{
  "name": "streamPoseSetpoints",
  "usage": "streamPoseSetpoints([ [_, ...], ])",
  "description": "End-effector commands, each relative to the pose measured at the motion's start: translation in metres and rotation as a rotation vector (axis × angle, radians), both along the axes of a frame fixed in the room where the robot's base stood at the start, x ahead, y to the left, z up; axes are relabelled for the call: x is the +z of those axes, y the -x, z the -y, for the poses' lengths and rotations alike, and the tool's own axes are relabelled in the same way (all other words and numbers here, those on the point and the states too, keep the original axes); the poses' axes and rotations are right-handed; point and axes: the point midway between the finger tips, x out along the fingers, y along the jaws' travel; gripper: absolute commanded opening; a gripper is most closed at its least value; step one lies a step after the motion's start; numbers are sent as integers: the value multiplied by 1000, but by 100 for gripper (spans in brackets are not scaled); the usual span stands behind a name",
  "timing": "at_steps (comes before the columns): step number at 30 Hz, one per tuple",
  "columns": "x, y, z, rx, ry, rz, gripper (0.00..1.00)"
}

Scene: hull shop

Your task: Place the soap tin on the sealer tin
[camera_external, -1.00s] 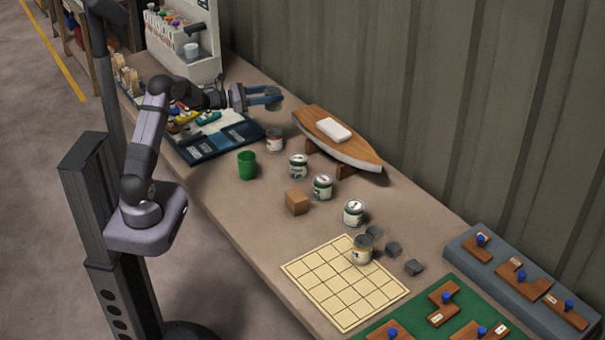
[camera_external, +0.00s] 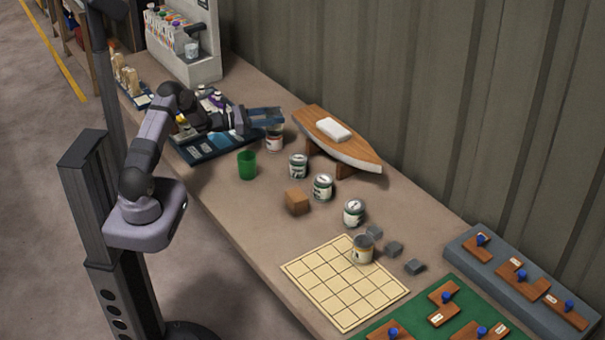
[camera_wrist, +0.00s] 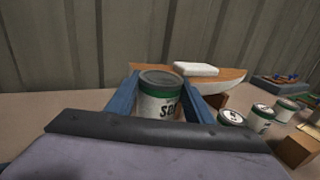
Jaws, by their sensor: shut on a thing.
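My gripper (camera_external: 268,117) is shut on the soap tin (camera_wrist: 159,96), a grey-lidded tin with a white label and green band. In the wrist view it sits upright between the blue fingers; its label starts with S, the rest is hard to read. In the external view the fingers mostly hide it. Directly below the gripper stands another tin (camera_external: 274,145) on the bench, apparently the sealer tin, though I cannot read its label. I cannot tell whether the two tins touch. The lower tin is hidden in the wrist view.
A boat model (camera_external: 350,151) with a white block is close on the right. A blue tray (camera_external: 205,150) lies left under my arm.

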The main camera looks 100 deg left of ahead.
Motion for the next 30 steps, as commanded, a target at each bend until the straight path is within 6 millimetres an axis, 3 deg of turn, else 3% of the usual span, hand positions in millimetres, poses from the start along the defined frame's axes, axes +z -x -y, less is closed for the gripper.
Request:
streamPoseSetpoints([
  [16,-12,0,0,0,-3,2,16],
  [17,-12,0,0,0,0,0,52],
  [19,-12,0,0,0,0,0,66],
  [30,-10,0,0,0,0,0,66],
])
